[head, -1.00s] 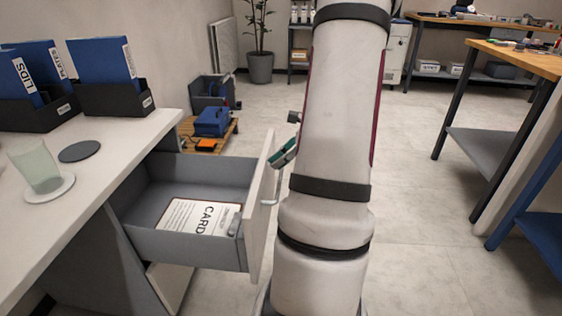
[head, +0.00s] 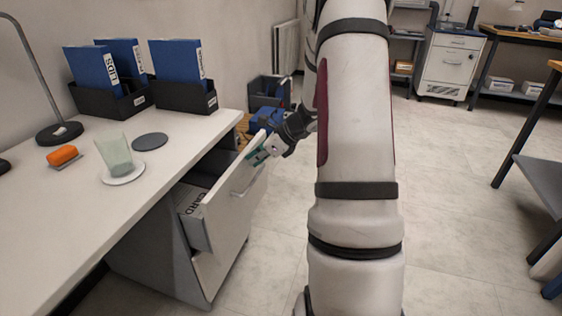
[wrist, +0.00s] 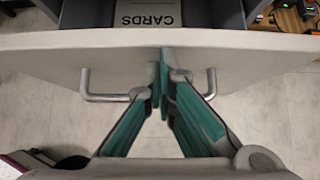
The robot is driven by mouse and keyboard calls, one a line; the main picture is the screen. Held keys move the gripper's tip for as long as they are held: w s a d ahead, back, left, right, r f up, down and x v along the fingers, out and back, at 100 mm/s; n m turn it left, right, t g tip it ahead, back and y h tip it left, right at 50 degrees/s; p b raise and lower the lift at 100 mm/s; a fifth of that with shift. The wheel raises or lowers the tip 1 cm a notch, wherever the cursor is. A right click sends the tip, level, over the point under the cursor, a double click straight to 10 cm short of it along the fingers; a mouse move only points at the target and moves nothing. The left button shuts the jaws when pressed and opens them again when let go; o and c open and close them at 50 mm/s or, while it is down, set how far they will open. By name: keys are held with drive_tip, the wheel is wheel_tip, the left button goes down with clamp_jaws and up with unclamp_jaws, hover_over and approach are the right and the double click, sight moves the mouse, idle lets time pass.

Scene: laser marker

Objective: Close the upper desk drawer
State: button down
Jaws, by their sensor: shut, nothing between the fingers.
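The upper desk drawer (head: 233,200) is partly open, its pale front standing out from the desk (head: 150,215). A bar handle (head: 252,184) is on that front; its left end (wrist: 104,97) and right end (wrist: 211,84) also show in the wrist view. My gripper (head: 258,157) is at the drawer front, its teal fingers pressed together and empty. In the wrist view the fingertips (wrist: 163,72) are at the front panel (wrist: 250,48), between the handle's ends. Whether they touch it is hard to tell. A card labelled CARDS (wrist: 147,14) lies inside the drawer.
On the desktop are blue binders (head: 178,64) in black holders, a glass (head: 115,153) on a white coaster, a dark disc (head: 150,141), an orange item (head: 62,155) and a lamp (head: 59,133). Floor right of my arm is clear. A workbench (head: 540,170) stands at far right.

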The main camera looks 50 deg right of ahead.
drive_tip(key=w+a+p, duration=0.1)
drive_tip(key=w+a, duration=0.3)
drive_tip(key=w, duration=0.5)
drive_tip(key=shift+w, duration=0.2)
drive_tip(key=shift+r, duration=0.1)
